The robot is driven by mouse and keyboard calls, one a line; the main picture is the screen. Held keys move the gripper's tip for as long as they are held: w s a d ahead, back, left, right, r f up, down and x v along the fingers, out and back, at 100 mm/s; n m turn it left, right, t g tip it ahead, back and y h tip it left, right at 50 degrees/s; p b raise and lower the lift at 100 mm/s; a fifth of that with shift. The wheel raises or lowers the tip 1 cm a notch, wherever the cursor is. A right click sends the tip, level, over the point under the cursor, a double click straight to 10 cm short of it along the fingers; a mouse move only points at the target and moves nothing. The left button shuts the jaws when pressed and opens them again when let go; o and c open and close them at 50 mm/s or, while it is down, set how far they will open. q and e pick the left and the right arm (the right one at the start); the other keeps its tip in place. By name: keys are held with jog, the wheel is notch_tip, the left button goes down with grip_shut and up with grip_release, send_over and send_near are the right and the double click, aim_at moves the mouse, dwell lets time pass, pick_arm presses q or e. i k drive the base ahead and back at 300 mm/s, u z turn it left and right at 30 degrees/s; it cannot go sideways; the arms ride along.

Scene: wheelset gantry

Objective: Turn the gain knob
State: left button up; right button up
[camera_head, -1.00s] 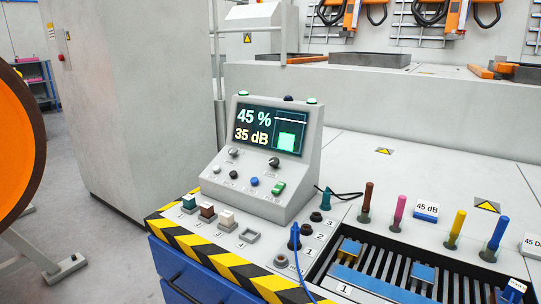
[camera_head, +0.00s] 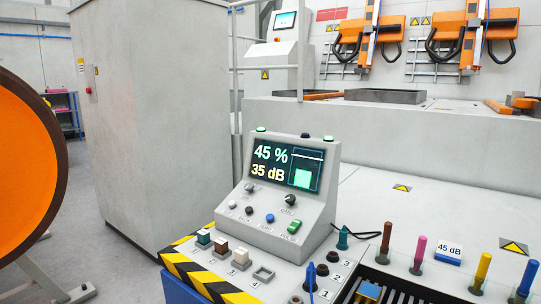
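The grey control console (camera_head: 262,235) stands on the bench in the middle of the head view. Its screen (camera_head: 287,165) reads 45 % and 35 dB beside a green bar. Two dark knobs sit below the screen: a left knob (camera_head: 250,188) and a right knob (camera_head: 290,199). The label near the right knob seems to read GAIN, but it is small. A row of small buttons, with a blue button (camera_head: 269,218) and a green switch (camera_head: 294,226), lies below the knobs. Neither of my grippers is in view.
Coloured square buttons (camera_head: 220,246) sit in front of the console beside a yellow-black striped edge (camera_head: 195,278). A grey cabinet (camera_head: 155,130) and an orange wheel (camera_head: 28,170) are left.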

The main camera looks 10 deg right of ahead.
aim_at(290, 198)
jog(key=u, duration=1.45)
jog(key=i, duration=2.45)
jog(key=z, duration=2.4)
